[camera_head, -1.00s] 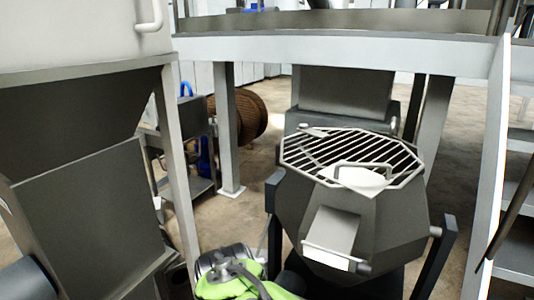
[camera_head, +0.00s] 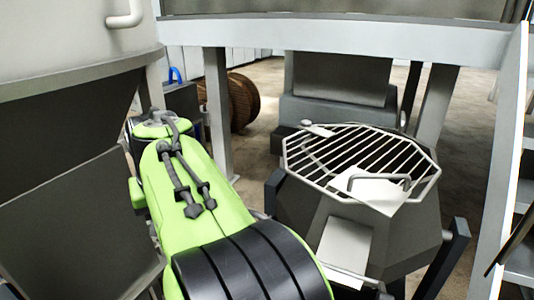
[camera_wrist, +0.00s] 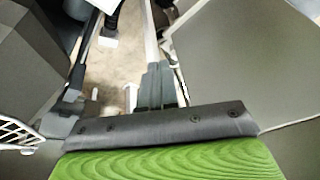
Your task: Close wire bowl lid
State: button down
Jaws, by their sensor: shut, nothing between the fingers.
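The wire lid (camera_head: 395,155), a pale eight-sided grate with dark gaps, lies over the top of the grey faceted bowl (camera_head: 285,212) in the head view. A bent handle (camera_head: 380,177) and a white plate are at its near right side. I cannot tell if the lid sits flush on the rim. White wire bars of the lid (camera_wrist: 17,131) show at the left edge of the wrist view. My gripper (camera_wrist: 160,70) is shut and empty there, apart from the lid. In the head view my green arm stands left of the bowl, and its fingers cannot be made out.
A large grey vessel (camera_head: 70,110) stands close at the left. A white beam (camera_head: 340,38) crosses behind the bowl. Stairs and a white side panel (camera_head: 505,150) stand at the right. A brown cable reel (camera_head: 240,100) is on the floor behind.

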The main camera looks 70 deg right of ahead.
jog(key=s+d+r+m+g+h+p, duration=0.1)
jog(key=s+d+r+m+g, duration=0.1)
jog(key=d, duration=0.7)
jog(key=s+d+r+m+g+h+p, duration=0.1)
jog(key=d+r+m+g+h, duration=0.15)
jog(key=d, duration=0.55)
jog(key=s+d+r+m+g+h+p, duration=0.1)
jog(key=s+d+m+g+p, duration=0.15)
jog(key=d, duration=0.65)
jog(key=s+d+f+b, duration=0.2)
jog(key=s+d+f, duration=0.3)
jog(key=s+f, duration=0.1)
jog(key=shift+x, duration=1.05)
jog(key=shift+a, duration=0.15)
jog(key=shift+s+f+b, duration=0.1)
jog(key=shift+b, duration=0.2)
